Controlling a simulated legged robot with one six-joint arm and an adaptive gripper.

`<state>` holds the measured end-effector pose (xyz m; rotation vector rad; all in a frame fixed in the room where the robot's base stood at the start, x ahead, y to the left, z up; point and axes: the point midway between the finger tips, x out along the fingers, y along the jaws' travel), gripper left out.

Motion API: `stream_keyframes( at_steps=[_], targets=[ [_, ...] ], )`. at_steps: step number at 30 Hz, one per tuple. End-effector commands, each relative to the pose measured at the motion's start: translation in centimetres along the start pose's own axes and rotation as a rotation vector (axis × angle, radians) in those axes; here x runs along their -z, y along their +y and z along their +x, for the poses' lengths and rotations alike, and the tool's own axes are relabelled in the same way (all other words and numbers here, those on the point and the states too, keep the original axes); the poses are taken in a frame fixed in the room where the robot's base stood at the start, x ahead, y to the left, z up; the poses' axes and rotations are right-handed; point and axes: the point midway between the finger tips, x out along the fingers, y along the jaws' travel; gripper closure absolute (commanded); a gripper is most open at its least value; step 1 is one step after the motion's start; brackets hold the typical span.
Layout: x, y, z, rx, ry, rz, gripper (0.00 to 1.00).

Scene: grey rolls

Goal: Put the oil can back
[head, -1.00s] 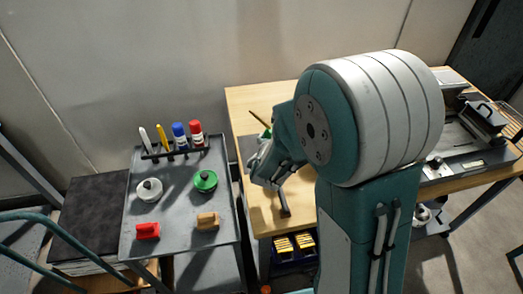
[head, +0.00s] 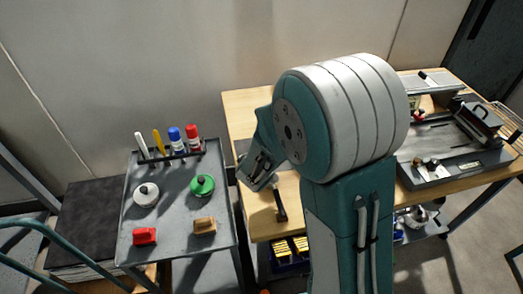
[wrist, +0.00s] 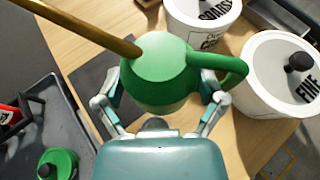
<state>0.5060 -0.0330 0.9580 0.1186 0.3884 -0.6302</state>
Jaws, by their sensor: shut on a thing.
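The oil can (wrist: 160,68) is green with a long brass spout (wrist: 75,25) pointing to the upper left and a green loop handle (wrist: 238,72) on the right. My gripper (wrist: 160,103) is shut on its body, one finger on each side. The can is over the wooden workbench, near a dark grey mat (wrist: 92,72); I cannot tell its height. In the head view my gripper (head: 257,170) is at the bench's left end, and my arm hides the can.
White lidded tubs, one marked FINE (wrist: 285,75) and one marked COARSE (wrist: 203,14), stand right of the can. A grey cart (head: 172,222) at left holds markers in a rack (head: 172,154), a green round item (head: 202,185), a white one and two blocks. A dark-handled tool (head: 280,207) lies on the bench.

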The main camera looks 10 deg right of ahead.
Motion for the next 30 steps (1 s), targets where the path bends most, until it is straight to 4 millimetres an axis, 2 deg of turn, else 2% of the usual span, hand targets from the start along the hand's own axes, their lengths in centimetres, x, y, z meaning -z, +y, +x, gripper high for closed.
stream_keyframes(
  at_steps=[9,15,25,30],
  targets=[
    [1.4,5.5,4.6,-0.001,-0.001,-0.001,0.53],
    [3.7,7.5,7.1,-0.001,-0.001,-0.002,0.53],
    [5.5,9.2,9.1,-0.001,-0.002,0.001,0.53],
    [7.9,9.2,10.1,0.000,0.000,-0.002,0.53]
  ],
)
